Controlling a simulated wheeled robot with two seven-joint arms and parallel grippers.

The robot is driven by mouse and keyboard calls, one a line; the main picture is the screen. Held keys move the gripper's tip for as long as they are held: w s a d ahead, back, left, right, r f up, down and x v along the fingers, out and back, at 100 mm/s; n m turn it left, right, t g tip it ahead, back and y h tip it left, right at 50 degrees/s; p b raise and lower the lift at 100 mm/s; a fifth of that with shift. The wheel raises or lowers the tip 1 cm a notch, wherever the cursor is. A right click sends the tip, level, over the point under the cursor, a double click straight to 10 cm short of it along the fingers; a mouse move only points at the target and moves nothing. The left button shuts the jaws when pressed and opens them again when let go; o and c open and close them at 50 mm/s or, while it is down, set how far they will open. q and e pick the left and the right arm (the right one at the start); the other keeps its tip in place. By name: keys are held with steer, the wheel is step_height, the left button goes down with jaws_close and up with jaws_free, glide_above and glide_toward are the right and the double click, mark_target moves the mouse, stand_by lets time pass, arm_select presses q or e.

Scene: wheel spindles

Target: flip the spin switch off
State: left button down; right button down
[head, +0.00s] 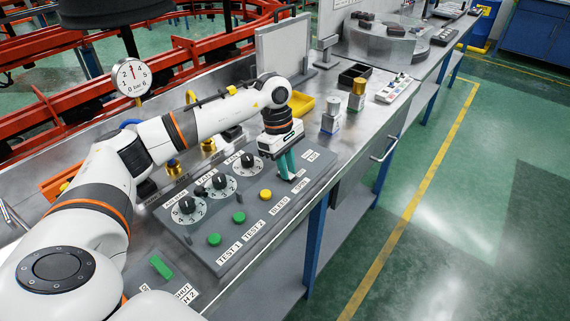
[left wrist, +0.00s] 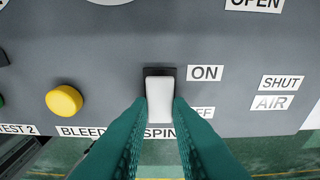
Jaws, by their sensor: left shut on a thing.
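The spin switch (left wrist: 160,95) is a white rocker in a black frame on the grey control panel (head: 238,250). In the head view the fingers hide the switch. My right gripper is not in view.
A yellow BLEED button (head: 266,195), green test buttons (head: 239,217) and several black dials (head: 220,182) sit left of the switch. A gauge (head: 131,76) stands behind my left arm. A yellow tray (head: 301,104) and small parts lie farther back. The floor at right is clear.

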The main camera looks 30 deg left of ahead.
arm_select(q)
steer(key=shift+d+y, duration=0.3)
steer(key=shift+y, duration=0.8)
steer(key=c, duration=1.3)
jaws_free()
step_height(320, 180, up, 12)
steer(key=shift+a, duration=0.15)
